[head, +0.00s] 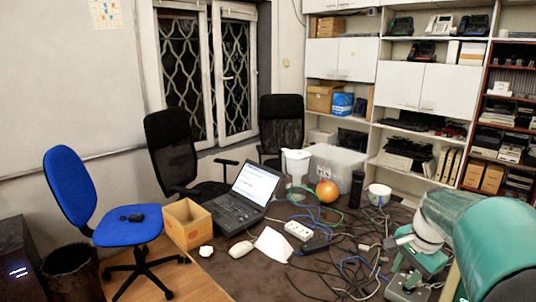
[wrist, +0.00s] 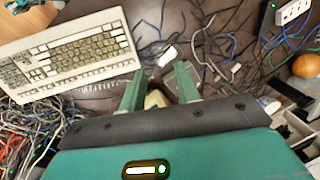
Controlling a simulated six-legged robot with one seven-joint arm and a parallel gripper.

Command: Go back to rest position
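My gripper (wrist: 160,72) shows in the wrist view as two green fingers standing apart above the dark, cable-strewn tabletop. A small beige thing (wrist: 156,98) shows low between the fingers; I cannot tell whether it is touched or lies below. No thing is seen clamped at the fingertips. In the head view my green and white arm fills the lower right, over the right side of the table (head: 225,268), and hides what lies behind it.
A keyboard (wrist: 65,52) and tangled cables lie under my gripper. Shelves stand behind; a blue chair (head: 70,192) is left.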

